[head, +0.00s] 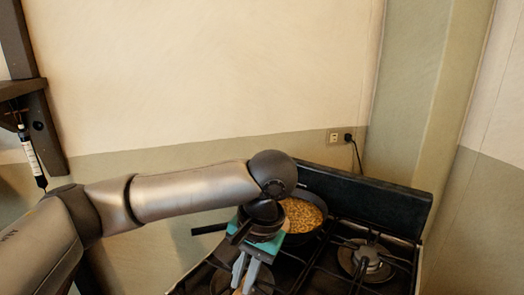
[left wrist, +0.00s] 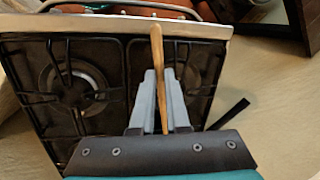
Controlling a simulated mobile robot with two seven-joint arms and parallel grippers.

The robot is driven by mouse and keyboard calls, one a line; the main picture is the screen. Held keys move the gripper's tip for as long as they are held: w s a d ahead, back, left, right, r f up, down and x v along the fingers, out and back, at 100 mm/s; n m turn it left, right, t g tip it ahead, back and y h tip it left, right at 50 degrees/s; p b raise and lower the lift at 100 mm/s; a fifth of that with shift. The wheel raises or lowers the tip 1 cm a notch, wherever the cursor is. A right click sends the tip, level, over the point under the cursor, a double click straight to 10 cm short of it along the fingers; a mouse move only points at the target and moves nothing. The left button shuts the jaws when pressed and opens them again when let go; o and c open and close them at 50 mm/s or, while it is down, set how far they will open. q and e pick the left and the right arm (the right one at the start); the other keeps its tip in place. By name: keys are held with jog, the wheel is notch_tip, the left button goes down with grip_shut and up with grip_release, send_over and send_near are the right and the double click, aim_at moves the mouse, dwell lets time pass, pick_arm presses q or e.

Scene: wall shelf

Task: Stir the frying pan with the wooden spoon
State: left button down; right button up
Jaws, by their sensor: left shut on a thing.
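The black frying pan (head: 326,229) sits on a back burner of the stove, filled with small golden-brown pieces of food. Its handle points left, and my arm partly covers it. My left gripper (head: 251,272) is in front of the pan, over the near part of the stove, pointing downward. In the left wrist view the left gripper (left wrist: 160,78) is shut on the wooden spoon (left wrist: 156,45), a thin brown stick running between the fingers. In the head view the spoon is mostly hidden or cut off at the bottom edge. My right gripper is not in view.
The black stove (head: 345,280) has open grates and a raised back panel (head: 370,194). An empty burner (head: 367,261) lies right of the pan. Walls stand behind and to the right. A wall socket with a plugged cable (head: 348,138) is above the panel.

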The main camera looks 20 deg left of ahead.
pick_arm(q)
jog(key=w+r+m+p, duration=0.1)
jog(key=w, duration=0.1)
jog(key=w+r+m+y+p, duration=0.1)
jog(key=w, duration=0.2)
jog(key=w+r+m+p, duration=0.1)
jog(key=w, duration=0.2)
jog(key=shift+w+d+g+y, duration=0.1)
jog(key=shift+g+y, duration=0.3)
jog(key=w+a+r+m+t+y+p, duration=0.3)
jog(key=w+r+m+t+y+p, duration=0.1)
jog(key=w+r+m+p, duration=0.2)
jog(key=w+a+r+m+t+y+p, duration=0.3)
jog(key=w+r+m+p, duration=0.3)
jog(key=w+r, duration=0.3)
jog(key=shift+w+a+r+m+t+y+p, duration=0.3)
jog(key=shift+w+a+t+y+p, duration=0.1)
jog(key=shift+w+a+p, duration=0.4)
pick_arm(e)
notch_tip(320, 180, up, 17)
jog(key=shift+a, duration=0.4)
pick_arm(q)
jog(key=shift+s, duration=0.15)
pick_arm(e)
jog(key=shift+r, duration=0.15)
